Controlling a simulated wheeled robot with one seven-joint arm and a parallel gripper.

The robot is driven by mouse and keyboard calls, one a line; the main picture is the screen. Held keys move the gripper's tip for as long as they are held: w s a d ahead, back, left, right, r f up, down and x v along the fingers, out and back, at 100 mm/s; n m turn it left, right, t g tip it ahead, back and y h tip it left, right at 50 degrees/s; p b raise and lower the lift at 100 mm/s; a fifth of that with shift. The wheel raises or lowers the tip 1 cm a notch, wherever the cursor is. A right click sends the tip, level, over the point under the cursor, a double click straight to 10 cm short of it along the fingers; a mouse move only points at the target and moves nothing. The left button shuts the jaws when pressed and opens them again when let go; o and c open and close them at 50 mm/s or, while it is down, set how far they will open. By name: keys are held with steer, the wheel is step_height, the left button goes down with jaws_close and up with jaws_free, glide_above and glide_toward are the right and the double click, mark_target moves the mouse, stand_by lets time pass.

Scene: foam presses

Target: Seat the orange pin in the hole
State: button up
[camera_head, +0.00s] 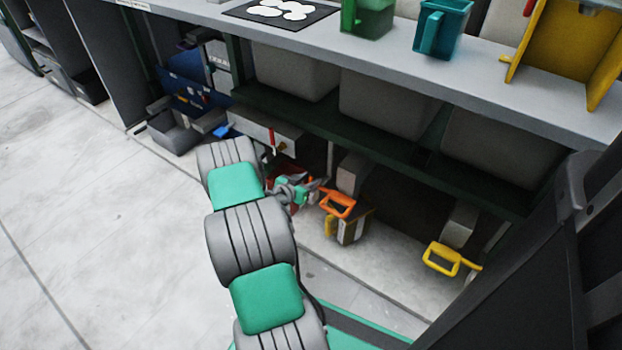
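An orange loop-shaped piece (338,205), possibly the handle of the orange pin, shows under the workbench near the picture's middle. It is beside a grey block and above a striped box with a yellow part. My gripper (317,190) is just left of the orange piece, low under the bench, and points right toward it. Its fingers are small and partly overlap the background, so I cannot tell whether they are open, shut or touching the orange piece. No pin shaft and no hole can be made out.
A yellow loop handle (442,260) is on the lower right. The bench top (390,52) and grey bins (390,105) overhang the gripper. A grey open bin (172,132) stands at the left. A dark frame fills the right edge. Floor at left is clear.

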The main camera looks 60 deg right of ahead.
steer(key=w+a+r+n+t+y+p, duration=0.15)
steer(key=w+a+r, duration=0.35)
steer(key=a, duration=0.5)
steer(key=w+a+r+n+t+y, duration=0.1)
steer(key=w+a+r+n+y, duration=0.4)
steer(key=a, duration=0.6)
steer(key=w+a+r+n+t+y+p, duration=0.1)
steer(key=w+a+r, duration=0.4)
steer(key=a, duration=0.5)
steer(key=s+a+r+n+y, duration=0.2)
steer(key=s+a+r+n, duration=0.1)
steer(key=a, duration=0.5)
steer(key=s+a+r+n+y, duration=0.2)
steer(key=s+a+r+n, duration=0.2)
steer(key=a, duration=0.4)
steer(key=s+a+r+n+y, duration=0.2)
steer(key=s+a+r+n, duration=0.1)
steer(key=a, duration=0.6)
steer(key=shift+s+r+n, duration=0.15)
steer(key=shift+s+n, duration=0.35)
steer(key=shift+n, duration=0.65)
steer(key=shift+t, duration=0.25)
step_height(320, 180, up, 37)
steer(key=w+t+p, duration=0.1)
steer(key=p, duration=3.3)
steer(key=shift+w+f, duration=0.2)
steer(key=shift+w, duration=0.1)
